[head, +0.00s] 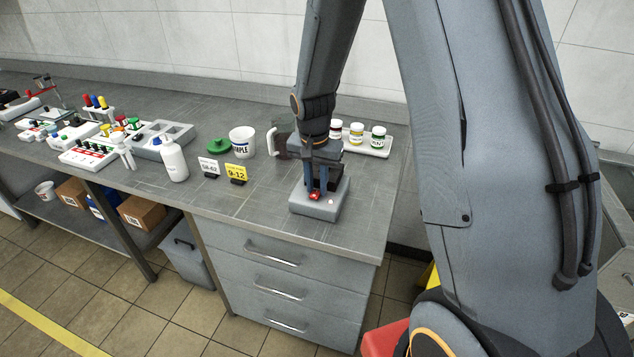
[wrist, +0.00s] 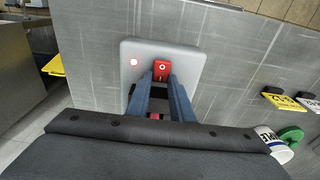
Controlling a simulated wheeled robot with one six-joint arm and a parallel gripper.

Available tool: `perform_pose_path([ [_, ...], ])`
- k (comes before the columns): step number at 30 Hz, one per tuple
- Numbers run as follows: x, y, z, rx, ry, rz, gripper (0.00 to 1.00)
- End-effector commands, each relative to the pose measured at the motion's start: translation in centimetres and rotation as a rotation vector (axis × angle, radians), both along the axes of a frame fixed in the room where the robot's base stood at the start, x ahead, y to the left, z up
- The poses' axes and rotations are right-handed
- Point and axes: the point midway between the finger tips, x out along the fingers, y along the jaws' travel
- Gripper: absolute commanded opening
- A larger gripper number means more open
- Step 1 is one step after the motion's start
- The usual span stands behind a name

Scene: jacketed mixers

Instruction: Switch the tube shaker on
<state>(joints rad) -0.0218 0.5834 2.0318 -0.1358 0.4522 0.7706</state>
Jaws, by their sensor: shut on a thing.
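The tube shaker (head: 300,207) is a small light grey box near the bench's front edge, with a dark upper part partly hidden by my gripper. Its top also shows in the wrist view (wrist: 195,65). It bears a red rocker switch (wrist: 161,69) marked with a white O, and a small pale round lamp (wrist: 133,62) beside it. My gripper (head: 316,190) points down over the shaker. In the wrist view its two blue fingers (wrist: 161,80) close in on both sides of the switch. The fingers hide the switch's lower end.
The bench right of the shaker is clear.

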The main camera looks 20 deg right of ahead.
Motion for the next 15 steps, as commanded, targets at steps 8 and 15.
perform_pose_path([
  [8, 0.04, 0.01, 0.04, -0.001, -0.001, 0.000, 0.39],
  [15, 0.03, 0.04, 0.05, -0.001, -0.001, 0.001, 0.39],
])
